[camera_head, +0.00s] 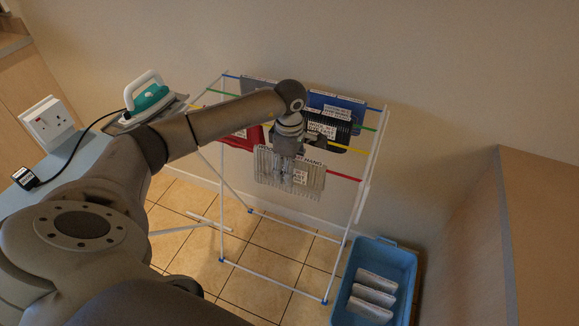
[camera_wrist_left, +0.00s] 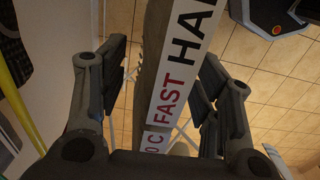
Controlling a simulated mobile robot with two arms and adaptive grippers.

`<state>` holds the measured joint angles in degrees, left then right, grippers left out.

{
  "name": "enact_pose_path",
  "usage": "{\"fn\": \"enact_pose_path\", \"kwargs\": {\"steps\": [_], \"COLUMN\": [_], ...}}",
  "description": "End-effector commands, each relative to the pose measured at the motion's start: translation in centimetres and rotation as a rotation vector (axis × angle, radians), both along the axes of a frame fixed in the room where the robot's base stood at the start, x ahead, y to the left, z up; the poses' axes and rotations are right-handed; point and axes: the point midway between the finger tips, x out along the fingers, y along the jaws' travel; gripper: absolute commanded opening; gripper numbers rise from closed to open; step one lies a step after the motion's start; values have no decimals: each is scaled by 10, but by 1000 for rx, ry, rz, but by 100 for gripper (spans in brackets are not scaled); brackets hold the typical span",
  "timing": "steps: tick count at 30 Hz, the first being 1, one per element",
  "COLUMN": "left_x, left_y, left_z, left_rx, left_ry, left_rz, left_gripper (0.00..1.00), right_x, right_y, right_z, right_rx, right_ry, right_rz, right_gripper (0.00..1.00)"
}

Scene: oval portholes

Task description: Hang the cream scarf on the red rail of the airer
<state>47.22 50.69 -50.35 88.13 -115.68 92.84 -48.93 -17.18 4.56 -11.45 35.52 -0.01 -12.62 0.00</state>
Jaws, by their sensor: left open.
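The cream scarf (camera_head: 276,178), pale and striped with a printed label, hangs at the front of the airer (camera_head: 373,160), in line with the red rail (camera_head: 343,176). It appears draped over that rail, but my gripper hides part of its top edge. My left gripper (camera_head: 287,160) is just above and around the scarf's upper part. In the left wrist view the scarf's narrow edge (camera_wrist_left: 146,70) and its white label (camera_wrist_left: 178,70) lie between the two fingers (camera_wrist_left: 155,90), which stand apart with gaps on both sides. My right gripper is not in view.
Dark, blue and red cloths (camera_head: 345,103) hang on the rails behind. A blue crate (camera_head: 398,262) with several pale folded items stands on the floor at right. An iron (camera_head: 148,95) and socket (camera_head: 48,122) are at left. A wooden cabinet (camera_head: 535,190) is at far right.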

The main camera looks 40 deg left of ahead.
Motion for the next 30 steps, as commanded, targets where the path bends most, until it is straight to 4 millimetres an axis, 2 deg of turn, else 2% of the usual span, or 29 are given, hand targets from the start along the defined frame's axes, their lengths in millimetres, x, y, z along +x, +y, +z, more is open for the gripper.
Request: {"fn": "enact_pose_path", "kwargs": {"steps": [4,8,21,25,30], "left_x": [0,1,0,0,0], "left_y": [0,0,0,0,0], "left_z": [1,13,100,114,120], "left_rx": [0,0,0,0,0], "left_ry": [0,-2,-2,-1,0], "left_rz": [0,0,0,0,0], "left_gripper": [59,59,59,59,59], "right_x": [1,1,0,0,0], "right_y": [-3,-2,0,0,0], "right_z": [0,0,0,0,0], "right_rx": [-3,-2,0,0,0], "right_ry": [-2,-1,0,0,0], "right_rz": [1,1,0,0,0], "right_gripper": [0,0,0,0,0]}}
